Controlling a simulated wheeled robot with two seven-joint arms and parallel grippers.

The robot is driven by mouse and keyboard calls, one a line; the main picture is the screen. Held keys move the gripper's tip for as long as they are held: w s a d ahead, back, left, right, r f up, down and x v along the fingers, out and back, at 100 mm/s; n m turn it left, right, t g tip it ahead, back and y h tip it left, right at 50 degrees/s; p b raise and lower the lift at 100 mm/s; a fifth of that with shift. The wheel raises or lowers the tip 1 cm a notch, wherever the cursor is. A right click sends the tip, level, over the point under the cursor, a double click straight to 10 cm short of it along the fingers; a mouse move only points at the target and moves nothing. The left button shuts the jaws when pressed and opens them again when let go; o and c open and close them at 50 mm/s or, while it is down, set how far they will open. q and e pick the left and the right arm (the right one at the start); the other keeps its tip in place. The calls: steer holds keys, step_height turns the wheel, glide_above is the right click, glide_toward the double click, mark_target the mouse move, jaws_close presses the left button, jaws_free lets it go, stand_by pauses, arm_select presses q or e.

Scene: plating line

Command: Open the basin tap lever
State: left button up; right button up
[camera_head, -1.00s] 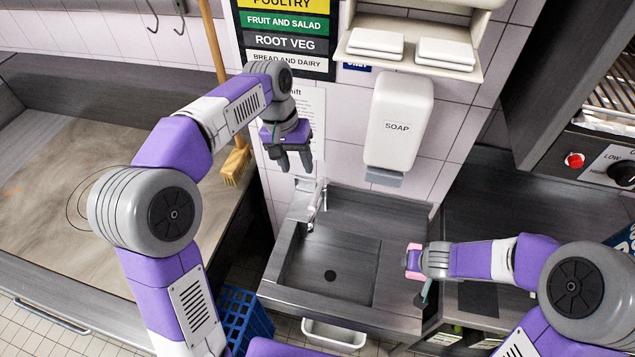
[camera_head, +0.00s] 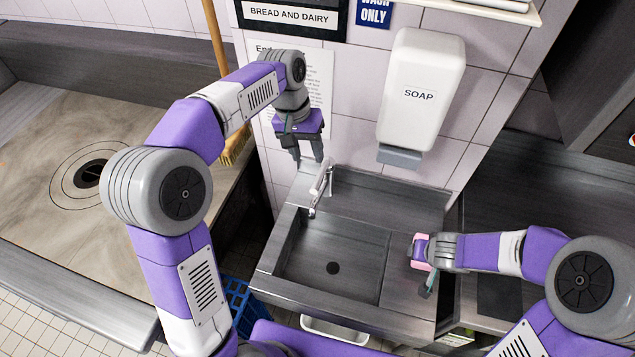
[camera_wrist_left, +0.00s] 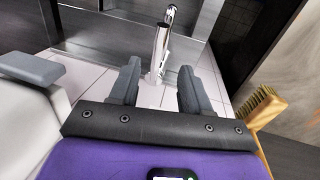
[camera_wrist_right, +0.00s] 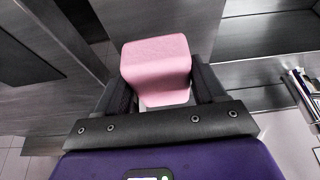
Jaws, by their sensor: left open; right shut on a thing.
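The chrome basin tap (camera_head: 322,188) stands at the back left of the steel basin (camera_head: 334,262). It also shows in the left wrist view (camera_wrist_left: 161,50), beyond and between my finger tips. Its lever is too small to make out clearly. My left gripper (camera_head: 309,160) is open and empty, pointing down just above and behind the tap, apart from it as far as I can tell. In the left wrist view its two fingers (camera_wrist_left: 157,85) are spread wide. My right gripper (camera_head: 418,252) is shut on a pink block (camera_wrist_right: 157,68), held over the right side of the basin unit.
A white soap dispenser (camera_head: 421,95) hangs on the tiled wall right of my left gripper. A wooden broom (camera_head: 234,148) leans at the left. A blue crate (camera_head: 238,300) stands on the floor left of the basin. The basin bowl is empty.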

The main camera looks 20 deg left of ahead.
mark_target(316, 182)
arm_select(q)
steer(key=f, duration=0.3)
steer(key=d+f+b, duration=0.1)
steer(key=f, duration=0.3)
steer(key=d+f, duration=0.1)
steer(key=f, duration=0.2)
steer(key=shift+f, duration=0.3)
arm_select(e)
steer(key=shift+w+f, duration=0.1)
steer(key=shift+f, duration=0.75)
arm_select(q)
steer(key=shift+c, duration=0.4)
jaws_close()
